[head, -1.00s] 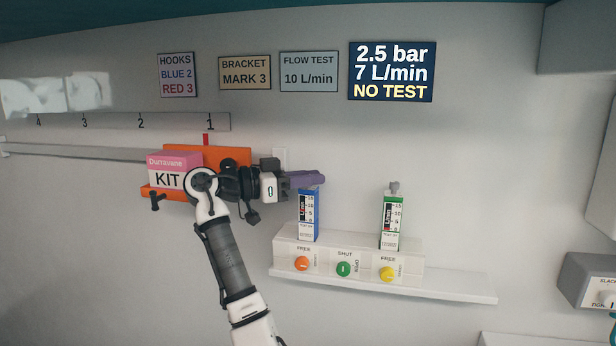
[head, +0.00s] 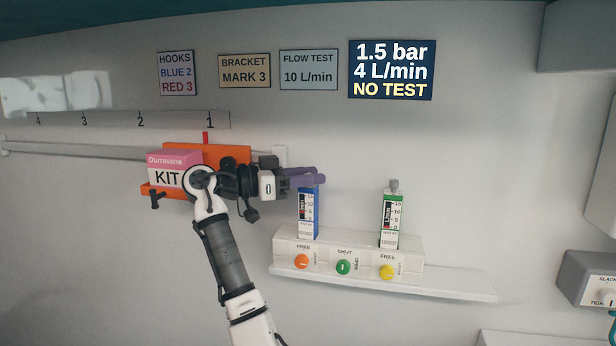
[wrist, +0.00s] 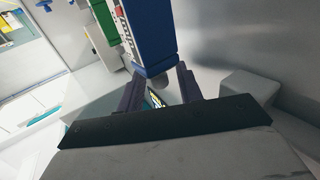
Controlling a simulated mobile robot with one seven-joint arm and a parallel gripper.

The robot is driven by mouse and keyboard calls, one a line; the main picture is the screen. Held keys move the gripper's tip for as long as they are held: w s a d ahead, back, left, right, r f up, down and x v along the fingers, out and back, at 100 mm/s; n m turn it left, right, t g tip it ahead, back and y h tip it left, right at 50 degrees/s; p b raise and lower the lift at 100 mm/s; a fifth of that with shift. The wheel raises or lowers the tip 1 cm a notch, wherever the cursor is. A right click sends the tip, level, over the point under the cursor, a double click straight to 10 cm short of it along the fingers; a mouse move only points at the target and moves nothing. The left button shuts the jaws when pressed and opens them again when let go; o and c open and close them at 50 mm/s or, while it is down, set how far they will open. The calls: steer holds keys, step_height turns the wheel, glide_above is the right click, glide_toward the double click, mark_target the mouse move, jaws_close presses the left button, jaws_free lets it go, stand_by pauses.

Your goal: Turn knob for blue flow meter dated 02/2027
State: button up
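The blue flow meter (head: 308,214) stands upright on the left of the white block, its printed date too small to read. Its blue end fills the top middle of the wrist view (wrist: 152,45). My gripper (head: 318,178) reaches in from the left at its top, purple fingers on either side of the knob. The fingers also show in the wrist view (wrist: 161,92). They mostly hide the knob, but gripper and reading have turned together, so they appear closed on it. The display (head: 391,70) reads 1.5 bar, 4 L/min, NO TEST. A sign (head: 309,71) says FLOW TEST 10 L/min.
A green flow meter (head: 390,222) with a grey top knob stands to the right. Orange (head: 302,261), green (head: 343,267) and yellow (head: 387,272) knobs face forward on the block (head: 323,249). A pink-and-white KIT box (head: 170,172) sits on an orange bracket (head: 232,153) behind my arm.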

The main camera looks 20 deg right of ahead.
steer(key=a+b, duration=0.2)
steer(key=a, duration=0.5)
steer(key=shift+w+a, duration=0.15)
steer(key=shift+w, duration=0.05)
